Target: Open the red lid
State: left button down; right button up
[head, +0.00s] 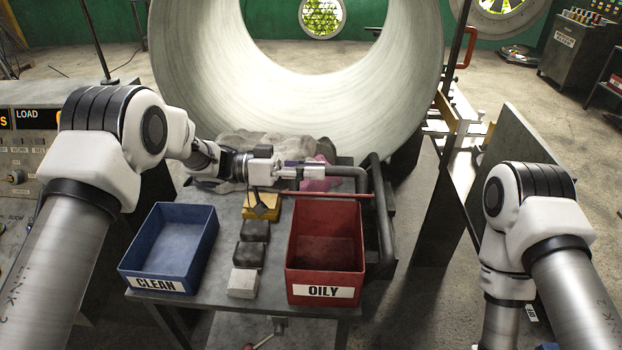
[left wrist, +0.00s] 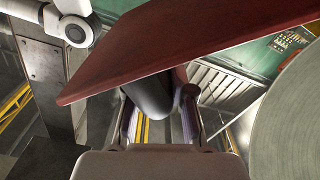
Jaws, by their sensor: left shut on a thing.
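The red lid (head: 335,195) shows in the head view as a thin edge behind the red OILY bin (head: 325,274), whose inside is visible. In the left wrist view the lid (left wrist: 180,45) is a wide red panel across the top, tilted, close to the camera. My left gripper (head: 312,172) is just behind and above the lid's edge. It is shut on a dark rounded bar (left wrist: 150,92), which shows between its fingers in the left wrist view. I cannot tell whether the fingers touch the lid. My right gripper is out of view.
A blue CLEAN bin (head: 170,249) stands left on the cart top (head: 228,215). Dark blocks, a pale block (head: 243,283) and a yellow block (head: 262,205) lie between the bins. Crumpled grey cloth (head: 235,150) lies at the back.

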pick_arm(q)
jog(key=shift+w, duration=0.1)
jog(key=c, duration=1.2)
grip_release()
jog(key=shift+o, duration=0.9)
jog(key=shift+d, duration=0.1)
jog(key=a, duration=1.2)
jog(key=shift+w, duration=0.1)
jog(key=shift+f, duration=0.1)
